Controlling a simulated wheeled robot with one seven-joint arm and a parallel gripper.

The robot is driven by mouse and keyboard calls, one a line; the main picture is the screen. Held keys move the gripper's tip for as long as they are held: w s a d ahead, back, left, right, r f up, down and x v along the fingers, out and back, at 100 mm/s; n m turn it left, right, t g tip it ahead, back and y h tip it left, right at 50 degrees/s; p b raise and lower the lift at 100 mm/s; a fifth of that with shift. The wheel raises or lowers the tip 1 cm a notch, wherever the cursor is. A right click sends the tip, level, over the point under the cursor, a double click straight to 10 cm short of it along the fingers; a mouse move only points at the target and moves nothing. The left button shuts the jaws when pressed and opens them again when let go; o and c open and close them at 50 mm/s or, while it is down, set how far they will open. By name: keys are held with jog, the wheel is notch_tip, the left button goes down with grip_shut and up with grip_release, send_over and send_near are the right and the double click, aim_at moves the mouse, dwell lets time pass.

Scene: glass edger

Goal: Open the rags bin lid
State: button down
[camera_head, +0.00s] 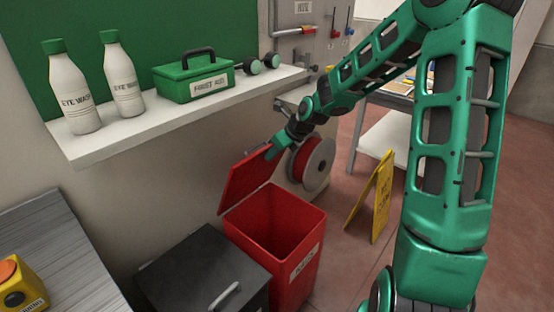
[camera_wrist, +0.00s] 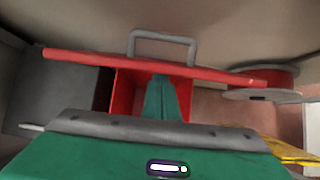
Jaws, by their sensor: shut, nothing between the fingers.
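The red rags bin (camera_head: 262,252) stands on the floor below the shelf, with a pale label on its front. Its red lid (camera_head: 247,181) is raised steeply at the back, and the bin's dark inside shows. My gripper (camera_head: 272,151) is at the upper right edge of the raised lid; whether it touches cannot be told. In the wrist view the lid (camera_wrist: 215,72) shows nearly edge-on, with a grey handle (camera_wrist: 163,36) beyond it. My gripper's green finger (camera_wrist: 160,98) points toward the lid and looks shut and empty.
A dark bin (camera_head: 200,270) with a grey handle stands left of the red bin. A red reel (camera_head: 313,162) is on the wall close to my gripper. A yellow floor sign (camera_head: 371,197) stands to the right. The shelf (camera_head: 185,112) with bottles and a first aid box hangs above.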

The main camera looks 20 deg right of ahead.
jog(key=shift+w+a+r, duration=0.15)
jog(key=shift+w, duration=0.1)
jog(key=shift+w+a+r, duration=0.25)
jog(key=shift+w, duration=0.25)
jog(key=shift+w+a+r, duration=0.2)
jog(key=shift+w, duration=0.25)
jog(key=shift+w+a+r, duration=0.25)
jog(key=shift+w, duration=0.25)
jog(key=shift+s, duration=0.15)
